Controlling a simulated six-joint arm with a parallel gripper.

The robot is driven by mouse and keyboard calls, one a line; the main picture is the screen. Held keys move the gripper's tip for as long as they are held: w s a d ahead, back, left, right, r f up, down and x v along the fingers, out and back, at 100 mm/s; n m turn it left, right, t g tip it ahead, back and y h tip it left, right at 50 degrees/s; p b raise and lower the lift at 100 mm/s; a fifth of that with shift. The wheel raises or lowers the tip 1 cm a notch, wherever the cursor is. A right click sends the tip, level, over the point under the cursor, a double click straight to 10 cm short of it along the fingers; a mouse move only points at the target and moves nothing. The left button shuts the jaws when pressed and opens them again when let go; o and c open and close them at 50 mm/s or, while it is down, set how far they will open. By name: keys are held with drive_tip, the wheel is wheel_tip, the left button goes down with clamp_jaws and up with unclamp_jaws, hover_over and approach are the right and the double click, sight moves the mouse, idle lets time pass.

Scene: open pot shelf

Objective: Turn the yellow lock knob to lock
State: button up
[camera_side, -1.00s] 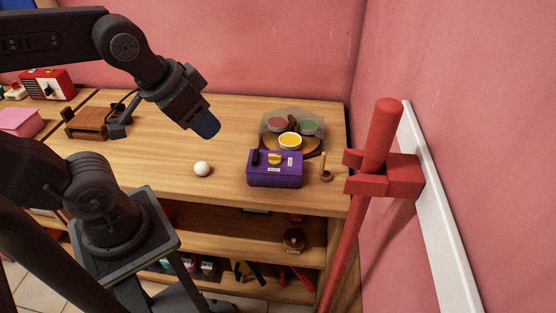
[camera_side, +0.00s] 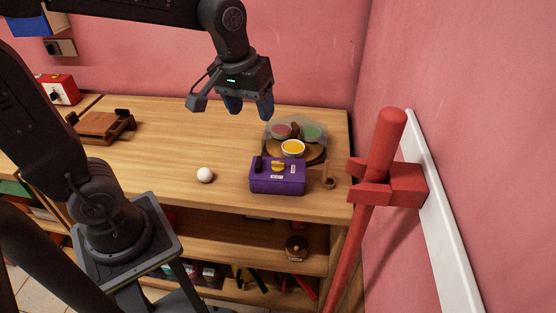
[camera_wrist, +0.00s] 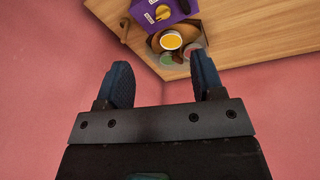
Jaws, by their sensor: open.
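The yellow lock knob (camera_side: 277,163) sits on top of a purple box (camera_side: 277,180) near the front right of the table. In the wrist view the yellow knob (camera_wrist: 163,13) and the purple box (camera_wrist: 140,12) show at the top edge, where the box is partly cut off. A dark handle-like part stands beside the knob on the box. My gripper (camera_side: 248,108) is open and empty, its two blue fingers pointing down, above and behind the box to its left. It touches nothing. In the wrist view my gripper (camera_wrist: 158,82) has its fingers wide apart.
Behind the box is a round board with bowls, including a yellow one (camera_side: 293,148), under a clear cover. A white ball (camera_side: 205,174) lies left of the box. A small wooden object (camera_side: 328,177) stands right of it. A red post (camera_side: 375,180) rises at the right.

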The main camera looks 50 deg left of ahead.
sight(278, 162)
drive_tip(key=w+a+f+n+g, duration=0.2)
drive_tip(key=w+f+n, duration=0.2)
drive_tip(key=w+f, duration=0.3)
drive_tip(key=f, duration=0.8)
drive_tip(key=w+f, duration=0.1)
drive_tip(key=f, duration=0.3)
drive_tip(key=shift+f, duration=0.15)
drive_tip(key=shift+c, duration=0.4)
drive_tip(key=c, duration=0.9)
drive_tip(key=shift+o, duration=0.2)
